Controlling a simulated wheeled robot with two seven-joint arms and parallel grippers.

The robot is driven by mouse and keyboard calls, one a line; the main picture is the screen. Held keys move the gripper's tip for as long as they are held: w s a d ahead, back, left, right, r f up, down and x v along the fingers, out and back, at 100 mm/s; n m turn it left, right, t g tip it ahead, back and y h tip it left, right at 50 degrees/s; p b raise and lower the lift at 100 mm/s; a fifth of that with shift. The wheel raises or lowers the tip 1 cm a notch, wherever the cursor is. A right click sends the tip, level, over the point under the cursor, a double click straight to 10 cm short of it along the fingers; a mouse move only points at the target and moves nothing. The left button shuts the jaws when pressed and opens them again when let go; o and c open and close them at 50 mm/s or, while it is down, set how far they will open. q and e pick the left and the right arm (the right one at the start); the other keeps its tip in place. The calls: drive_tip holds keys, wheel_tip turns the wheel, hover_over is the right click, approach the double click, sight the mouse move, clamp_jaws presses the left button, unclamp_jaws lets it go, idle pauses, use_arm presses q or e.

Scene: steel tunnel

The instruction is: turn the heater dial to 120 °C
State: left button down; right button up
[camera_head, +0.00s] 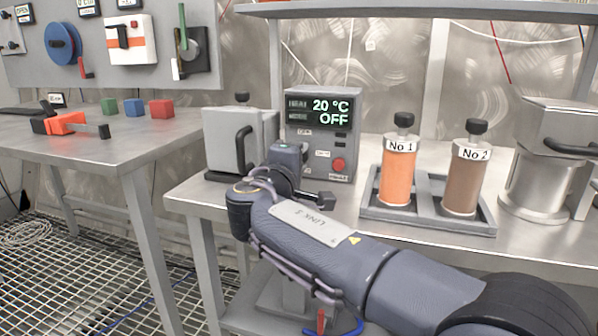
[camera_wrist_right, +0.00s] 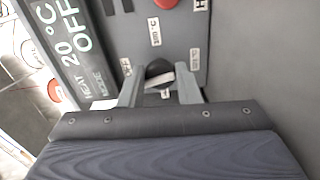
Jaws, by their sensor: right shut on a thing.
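The heater box (camera_head: 322,97) stands on the bench, and its display (camera_head: 318,112) reads 20 °C and OFF. In the wrist view the display (camera_wrist_right: 68,45) appears sideways. The dark round dial (camera_wrist_right: 158,67) sits on the front panel with small white labels around it. A pale strip shows across it; I cannot tell its exact setting. My right gripper (camera_wrist_right: 159,82) is shut on the dial, one finger on each side. In the head view my right arm hides the dial and fingertips. My left gripper is not in view.
A red button (camera_head: 338,164) is beside the dial on the panel. A grey box with a black handle (camera_head: 240,150) stands close on the left. A rack (camera_head: 425,220) with orange cylinder No 1 (camera_head: 395,180) and brown cylinder No 2 (camera_head: 461,185) stands to the right.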

drive_tip(key=shift+f+m, duration=0.1)
drive_tip(key=shift+m, duration=0.3)
drive_tip(key=shift+b, duration=0.3)
drive_tip(key=o, duration=1)
drive_tip(key=p+v, duration=0.1)
drive_tip(key=v, duration=0.7)
drive_tip(key=shift+p, duration=0.3)
drive_tip(key=shift+w, duration=0.1)
